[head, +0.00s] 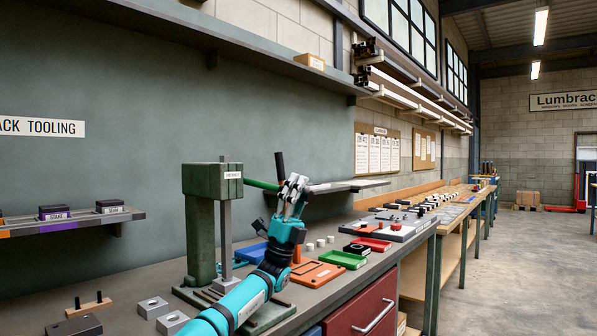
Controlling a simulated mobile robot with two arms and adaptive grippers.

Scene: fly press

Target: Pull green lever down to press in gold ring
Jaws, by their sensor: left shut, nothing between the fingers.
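The dark green press (200,220) stands on the bench with its column upright. Its grey ram (226,230) hangs below the head. The green lever (262,185) runs out to the right from the press head, close to level, tilting slightly down. A dark upright grip (280,165) shows near its outer end. My left gripper (294,183) is shut and empty, pointing up beside the lever's outer end; I cannot tell whether it touches it. The gripper hides part of that end. I cannot make out the gold ring. My right gripper is not in view.
A blue tray (250,253), an orange plate (316,274), a green tray (342,260) and a red tray (372,244) lie right of the press. Metal blocks (153,307) lie at front left. The floor at right is open.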

